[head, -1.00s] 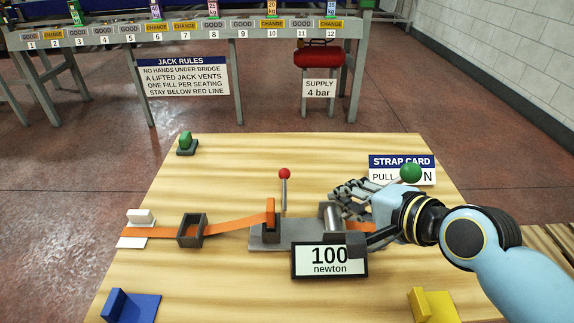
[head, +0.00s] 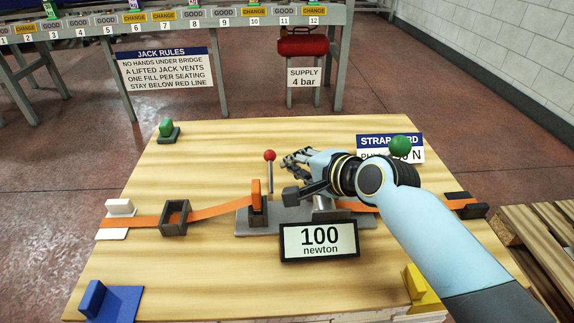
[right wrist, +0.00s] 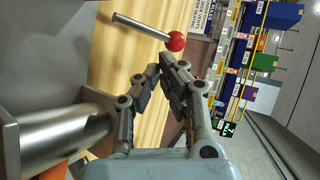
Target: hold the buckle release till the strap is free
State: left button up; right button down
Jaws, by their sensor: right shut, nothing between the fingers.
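The orange strap (head: 222,209) runs from the left, through a dark rectangular buckle frame (head: 174,230), to a grey base plate (head: 245,228) and on to the right. An upright orange piece (head: 257,198) stands on the plate. A lever with a red ball (head: 269,156) rises behind it; it also shows in the right wrist view (right wrist: 175,41). My right gripper (head: 290,178) is shut and empty, just right of the lever and above the plate, apart from the red ball. Its arm hides part of the plate and strap. My left gripper is not in view.
A display reading 100 newton (head: 319,241) stands in front of the plate. A metal roller (right wrist: 65,130) lies beside my gripper in the wrist view. A partly hidden strap card (head: 375,142) stands behind. Green (head: 167,128), blue (head: 92,298) and yellow (head: 418,284) blocks sit near table corners.

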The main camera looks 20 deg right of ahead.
jog(key=shift+w+a+f, duration=0.1)
jog(key=shift+w+a, duration=0.1)
jog(key=shift+w, duration=0.35)
jog(key=shift+w+a+f, duration=0.1)
jog(key=shift+w+a, duration=0.05)
jog(key=shift+w, duration=0.35)
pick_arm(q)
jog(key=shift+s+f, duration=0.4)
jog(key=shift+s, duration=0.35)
pick_arm(e)
jog(key=shift+w, duration=0.3)
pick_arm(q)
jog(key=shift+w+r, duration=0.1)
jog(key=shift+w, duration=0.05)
